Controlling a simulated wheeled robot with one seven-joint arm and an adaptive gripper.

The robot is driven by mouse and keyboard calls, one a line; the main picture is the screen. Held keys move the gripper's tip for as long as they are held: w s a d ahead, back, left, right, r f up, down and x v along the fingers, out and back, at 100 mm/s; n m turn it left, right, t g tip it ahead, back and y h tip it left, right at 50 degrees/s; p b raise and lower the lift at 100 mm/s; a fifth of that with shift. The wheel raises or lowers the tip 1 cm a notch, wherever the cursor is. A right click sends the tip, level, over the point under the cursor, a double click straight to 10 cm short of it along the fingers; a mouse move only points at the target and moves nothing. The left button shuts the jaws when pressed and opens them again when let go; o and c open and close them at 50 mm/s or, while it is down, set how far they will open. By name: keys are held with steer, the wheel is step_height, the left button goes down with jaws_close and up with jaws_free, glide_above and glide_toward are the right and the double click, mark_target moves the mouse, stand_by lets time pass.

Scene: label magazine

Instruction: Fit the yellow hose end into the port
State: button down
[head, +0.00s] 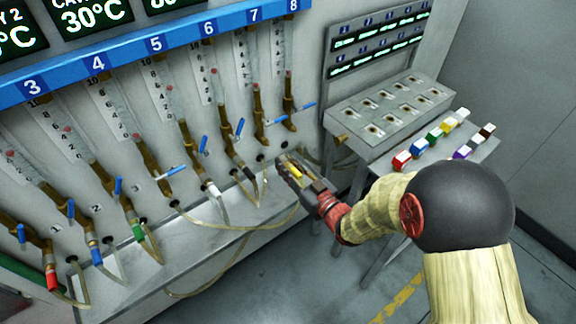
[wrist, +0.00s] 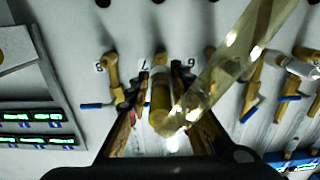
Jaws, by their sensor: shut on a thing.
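The yellow hose end (head: 294,171) is held between the fingers of my gripper (head: 300,176), in front of the lower right of the wall panel in the head view. In the wrist view, the gripper (wrist: 160,120) is shut on this hose end (wrist: 159,98), and its translucent hose (wrist: 225,65) runs off to the upper right across the view. Behind the hose end is a brass fitting by label 7 (wrist: 145,72), apart or touching I cannot tell. Brass valve 7 (head: 258,117) hangs above the gripper in the head view. Which opening is the port is not clear.
Hoses with red (head: 52,280), blue (head: 96,256), green (head: 138,233) and white (head: 213,188) ends hang at neighbouring valves. Blue handles stick out, one near valve 8 (head: 305,105). A grey ledge (head: 190,255) runs below. A side table (head: 470,160) holds coloured blocks.

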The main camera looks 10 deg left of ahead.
mark_target(300, 178)
steer(key=shift+b+x, duration=0.9)
steer(key=shift+x, duration=1.9)
steer(key=shift+b, duration=0.55)
steer(key=shift+b+x, duration=0.45)
steer(key=shift+x, duration=0.75)
steer(key=c, duration=1.5)
jaws_free()
steer(key=v, duration=1.2)
